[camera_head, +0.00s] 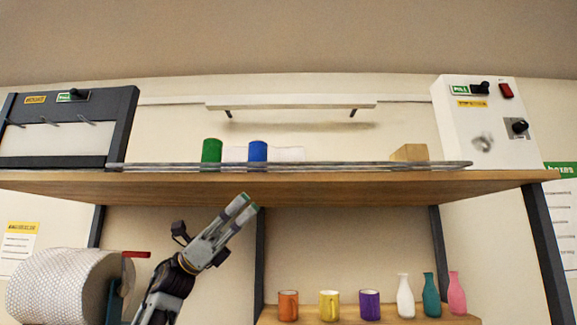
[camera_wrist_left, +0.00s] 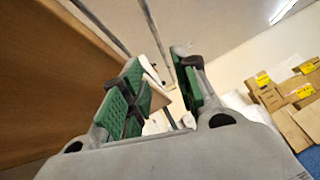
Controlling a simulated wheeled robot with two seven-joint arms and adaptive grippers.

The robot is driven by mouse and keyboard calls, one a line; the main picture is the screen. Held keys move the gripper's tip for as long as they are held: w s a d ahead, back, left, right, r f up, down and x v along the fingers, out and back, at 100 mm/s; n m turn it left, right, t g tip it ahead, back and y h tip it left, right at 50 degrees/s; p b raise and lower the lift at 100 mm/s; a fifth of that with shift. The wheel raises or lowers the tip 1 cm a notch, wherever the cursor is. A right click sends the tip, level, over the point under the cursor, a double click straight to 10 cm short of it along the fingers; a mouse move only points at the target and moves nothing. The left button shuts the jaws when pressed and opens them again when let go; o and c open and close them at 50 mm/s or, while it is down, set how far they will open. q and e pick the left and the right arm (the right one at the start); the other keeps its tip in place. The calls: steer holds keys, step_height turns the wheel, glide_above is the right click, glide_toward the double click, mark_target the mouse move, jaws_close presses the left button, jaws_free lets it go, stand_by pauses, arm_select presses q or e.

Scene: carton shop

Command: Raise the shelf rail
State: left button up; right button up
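The shelf rail (camera_head: 300,167) is a thin grey metal bar along the front edge of the wooden shelf (camera_head: 330,187). It lies low, at about the level of the shelf top. My left gripper (camera_head: 245,207) points up and right, with its fingertips just below the shelf edge in the head view. In the left wrist view, its green-padded fingers (camera_wrist_left: 160,88) are spread apart. A thin metal bar (camera_wrist_left: 152,28) runs down toward the gap between them, but I cannot tell if it lies between the pads. My right gripper is not in view.
A green can (camera_head: 211,150), a blue can (camera_head: 258,151) and a wooden block (camera_head: 409,152) stand behind the rail. A white control box (camera_head: 480,125) is at right. Mugs and vases line the lower shelf (camera_head: 390,315).

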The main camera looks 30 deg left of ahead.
mark_target(287, 164)
arm_select(q)
steer(key=shift+d+r, duration=0.1)
